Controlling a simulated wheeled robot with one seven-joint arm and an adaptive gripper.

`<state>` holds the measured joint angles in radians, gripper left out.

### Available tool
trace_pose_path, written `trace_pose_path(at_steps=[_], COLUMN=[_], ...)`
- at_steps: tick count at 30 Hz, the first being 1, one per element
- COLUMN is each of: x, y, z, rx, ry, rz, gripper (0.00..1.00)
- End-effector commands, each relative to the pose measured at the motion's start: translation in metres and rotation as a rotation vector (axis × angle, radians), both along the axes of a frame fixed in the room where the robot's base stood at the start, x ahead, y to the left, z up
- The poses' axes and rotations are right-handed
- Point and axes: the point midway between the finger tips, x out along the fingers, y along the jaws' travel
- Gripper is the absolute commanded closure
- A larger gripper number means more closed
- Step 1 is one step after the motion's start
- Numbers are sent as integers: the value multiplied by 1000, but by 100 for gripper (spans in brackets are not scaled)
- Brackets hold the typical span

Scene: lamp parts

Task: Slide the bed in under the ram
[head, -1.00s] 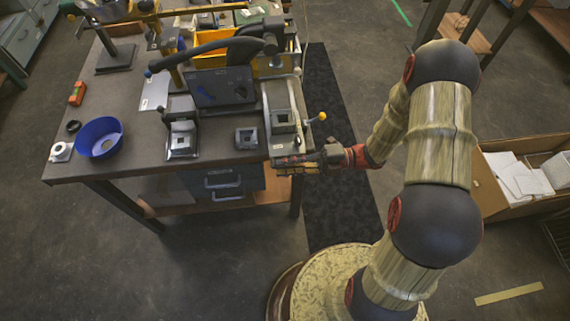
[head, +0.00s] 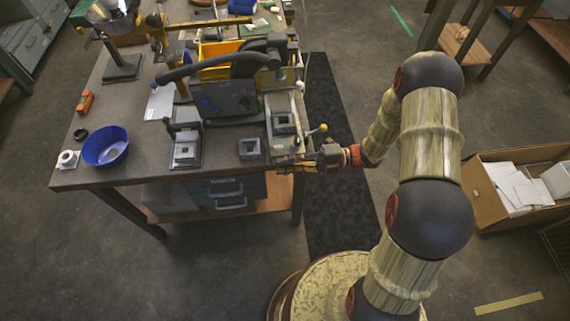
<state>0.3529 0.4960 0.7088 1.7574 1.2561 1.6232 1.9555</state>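The bed appears to be the light plate carrying a dark square block with a square opening (head: 284,123), on a narrow track at the right edge of the bench. A dark press-like frame (head: 222,101) with a long black arm (head: 215,66) stands left of and behind it. Which part is the ram cannot be told from here. The block is in the open, in front of the frame's right end. My gripper (head: 290,163) is low at the bench's front right corner, near the track's front end. Its fingers are small and dark, so contact and opening cannot be told.
A lever with an orange knob (head: 322,128) sticks out right of the track. Another square block (head: 249,149), a small stand (head: 186,149) and a blue bowl (head: 106,147) are on the bench. A cardboard box (head: 487,192) is on the floor at right.

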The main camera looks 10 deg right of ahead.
Motion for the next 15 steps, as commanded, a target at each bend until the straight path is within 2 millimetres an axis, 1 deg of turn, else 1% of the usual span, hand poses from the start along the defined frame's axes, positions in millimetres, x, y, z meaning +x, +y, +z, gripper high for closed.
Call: trace_pose_path(at_steps=[1, 8, 15], x=[0, 0, -1], y=[0, 0, 0], z=[0, 0, 0], rx=[0, 0, 1], ry=[-1, 2, 3], rz=[-1, 0, 0], gripper=[85, 72, 72])
